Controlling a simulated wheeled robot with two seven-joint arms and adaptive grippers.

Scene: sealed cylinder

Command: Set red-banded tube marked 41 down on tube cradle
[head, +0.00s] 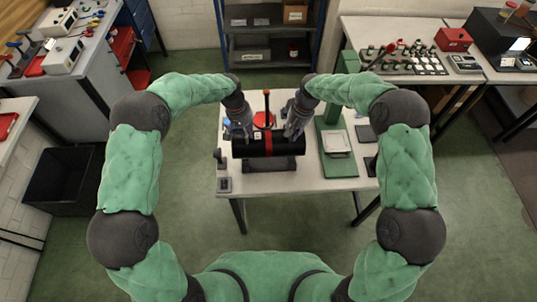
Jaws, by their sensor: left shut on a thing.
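The black tube with a red band (268,146) lies level across the table's middle. Its number is too small to read. The dark tube cradle (270,166) is directly below it on the table; I cannot tell whether the tube touches it. My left gripper (241,136) is shut on the tube left of the band. My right gripper (291,135) is at the tube right of the band; its fingers are too small and dark to tell whether they are shut.
The white table (230,183) holds a green press-like stand (336,168) on the right and a small dark fixture (224,184) at the left edge. A red object (264,119) is behind the tube. A blue-framed shelf (270,45) stands beyond. The table's front strip is clear.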

